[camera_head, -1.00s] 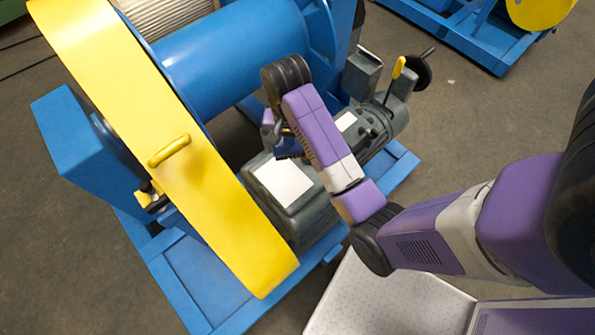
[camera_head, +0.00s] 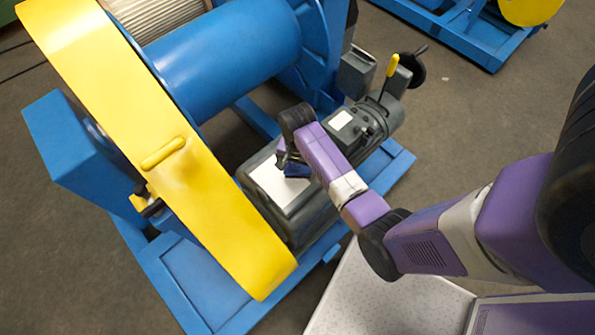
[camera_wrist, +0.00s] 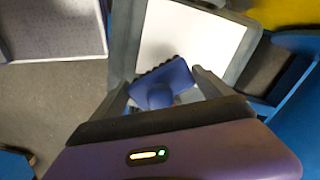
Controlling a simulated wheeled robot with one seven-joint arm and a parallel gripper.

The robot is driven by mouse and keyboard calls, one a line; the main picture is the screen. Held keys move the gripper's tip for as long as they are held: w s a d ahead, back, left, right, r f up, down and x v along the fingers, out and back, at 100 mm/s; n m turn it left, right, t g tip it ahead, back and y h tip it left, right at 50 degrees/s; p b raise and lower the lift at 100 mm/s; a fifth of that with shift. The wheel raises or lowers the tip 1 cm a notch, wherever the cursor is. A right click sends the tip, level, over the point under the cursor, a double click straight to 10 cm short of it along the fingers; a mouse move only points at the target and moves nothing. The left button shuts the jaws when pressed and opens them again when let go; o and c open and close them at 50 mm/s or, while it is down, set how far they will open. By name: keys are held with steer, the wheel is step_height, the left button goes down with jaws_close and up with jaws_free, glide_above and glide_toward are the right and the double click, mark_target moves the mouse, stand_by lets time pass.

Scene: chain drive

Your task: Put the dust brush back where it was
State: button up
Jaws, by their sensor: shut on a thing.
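The dust brush (camera_head: 297,170) is small and dark blue. In the head view it shows against the white top panel (camera_head: 277,189) of a grey gearbox-like housing. In the wrist view the brush (camera_wrist: 166,84) shows a blue body, a rounded knob or handle and a dark bristled edge. My gripper (camera_wrist: 163,88) is shut on it, with a finger at each side. My gripper (camera_head: 287,160) is partly hidden by my wrist in the head view. The white panel (camera_wrist: 190,40) lies beyond the brush; I cannot tell whether they touch.
A yellow chain guard (camera_head: 150,150) with a handle stands left of the housing. A blue drum (camera_head: 220,55) is behind. A motor (camera_head: 375,125) with a yellow-handled lever (camera_head: 392,68) lies to the right. A blue base frame (camera_head: 205,275) surrounds these. Open floor (camera_head: 470,120) lies right.

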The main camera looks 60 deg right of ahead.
mark_target(298, 174)
steer(key=shift+f, duration=2.05)
steer(key=shift+f+b, duration=0.15)
steer(key=shift+b, duration=0.15)
steer(key=o, duration=1.1)
